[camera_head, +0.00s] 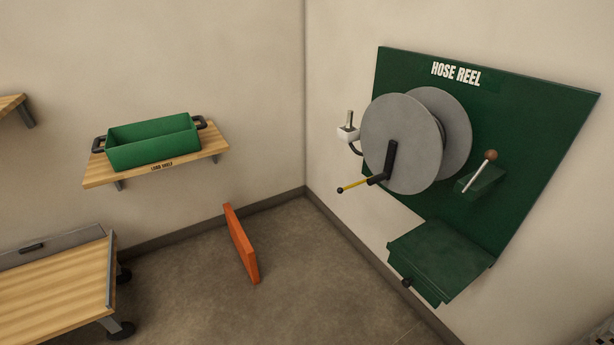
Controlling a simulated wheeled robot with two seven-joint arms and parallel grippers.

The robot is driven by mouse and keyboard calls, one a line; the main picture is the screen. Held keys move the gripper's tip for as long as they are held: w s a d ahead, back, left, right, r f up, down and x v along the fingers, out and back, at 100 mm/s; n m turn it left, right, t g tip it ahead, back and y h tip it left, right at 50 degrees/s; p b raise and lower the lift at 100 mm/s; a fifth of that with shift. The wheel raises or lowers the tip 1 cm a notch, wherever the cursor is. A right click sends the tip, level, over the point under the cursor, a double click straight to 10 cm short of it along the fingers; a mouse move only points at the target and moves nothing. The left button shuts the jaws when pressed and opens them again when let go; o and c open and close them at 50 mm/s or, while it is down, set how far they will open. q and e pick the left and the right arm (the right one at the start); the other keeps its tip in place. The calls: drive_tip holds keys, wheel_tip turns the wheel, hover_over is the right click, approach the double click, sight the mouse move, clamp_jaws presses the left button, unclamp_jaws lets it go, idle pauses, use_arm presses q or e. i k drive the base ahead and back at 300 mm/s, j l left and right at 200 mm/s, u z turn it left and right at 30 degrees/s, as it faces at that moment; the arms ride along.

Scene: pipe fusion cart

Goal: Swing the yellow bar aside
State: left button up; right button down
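The yellow bar (355,184) is thin and short with a dark knob at its left end. It sticks out to the left beside the lower end of a black crank arm (390,160) on the front of the grey hose reel (415,125). I cannot tell exactly what the bar is fixed to. The reel is mounted on a green wall panel labelled "HOSE REEL" (540,110). Neither of my grippers shows in this view.
A lever with a brown knob (491,155) is right of the reel; a white fitting (348,132) is left. A green box (440,255) sits below. A green bin (150,150) stands on a wall shelf (205,155). An orange board (242,245) and wooden cart (60,285) occupy the floor.

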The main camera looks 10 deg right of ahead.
sight(340, 191)
drive_tip(key=i+j+u, duration=0.1)
drive_tip(key=i, duration=0.4)
drive_tip(key=i+j+u, duration=0.1)
drive_tip(key=i+j, duration=0.15)
drive_tip(key=i, duration=0.3)
